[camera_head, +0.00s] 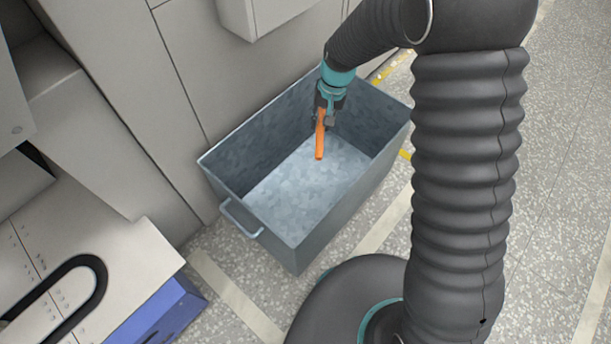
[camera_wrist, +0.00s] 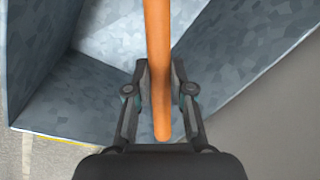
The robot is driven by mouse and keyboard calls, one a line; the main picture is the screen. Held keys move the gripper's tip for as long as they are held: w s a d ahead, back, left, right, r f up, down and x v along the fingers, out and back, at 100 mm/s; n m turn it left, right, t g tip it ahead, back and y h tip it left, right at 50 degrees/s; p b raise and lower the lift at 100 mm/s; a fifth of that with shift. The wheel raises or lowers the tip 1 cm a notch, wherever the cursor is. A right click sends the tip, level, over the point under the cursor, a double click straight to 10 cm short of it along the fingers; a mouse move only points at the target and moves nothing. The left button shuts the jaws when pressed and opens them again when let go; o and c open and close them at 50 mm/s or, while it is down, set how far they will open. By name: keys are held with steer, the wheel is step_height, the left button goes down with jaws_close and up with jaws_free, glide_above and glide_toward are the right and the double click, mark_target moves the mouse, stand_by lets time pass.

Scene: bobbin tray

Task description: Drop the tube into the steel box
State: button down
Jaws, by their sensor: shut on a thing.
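The orange tube (camera_head: 320,143) is in my gripper (camera_head: 325,117), which is shut on it. In the head view they appear over the opening of the steel box (camera_head: 299,248), a grey open-topped box with a handle on its near left end. In the wrist view the tube (camera_wrist: 158,60) runs up the picture between the two fingers of my gripper (camera_wrist: 160,88). The bare floor and walls of the box (camera_wrist: 60,92) show behind it. How high the tube is above the box floor I cannot tell.
Grey cabinet panels (camera_head: 120,75) stand along the left and behind the box. A pale machine top with a black handle (camera_head: 85,270) and a blue bin (camera_head: 160,312) are at the lower left. Speckled floor with pale stripes (camera_head: 235,300) is open around the box's near side.

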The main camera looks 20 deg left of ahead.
step_height(320, 180, down, 4)
steer(key=shift+f+b, duration=0.1)
steer(key=shift+b, duration=0.4)
steer(key=c, duration=0.9)
jaws_free()
steer(key=shift+c, duration=0.2)
step_height(320, 180, up, 12)
steer(key=d, duration=0.2)
steer(key=shift+w, duration=0.25)
steer(key=shift+f, duration=0.1)
